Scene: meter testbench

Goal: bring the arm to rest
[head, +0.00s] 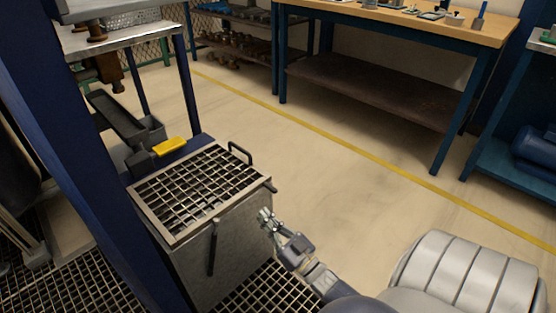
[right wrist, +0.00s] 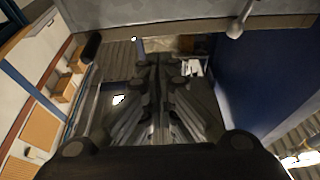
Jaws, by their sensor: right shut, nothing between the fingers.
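My right arm comes in from the bottom of the head view. Its gripper (head: 266,216) is beside the right side of a grey metal box with a grid top (head: 245,160), near its top edge. I cannot tell whether it touches the box. The fingers are closed together with nothing between them; in the right wrist view the gripper (right wrist: 157,65) points ahead with its fingers together. My left gripper is not in view.
A yellow block (head: 170,146) lies behind the grid top. A dark blue post (head: 85,150) stands at the left. A wooden-topped workbench (head: 420,25) stands at the back, with a blue shelf (head: 510,175) at the right. The floor (head: 330,170) between is clear.

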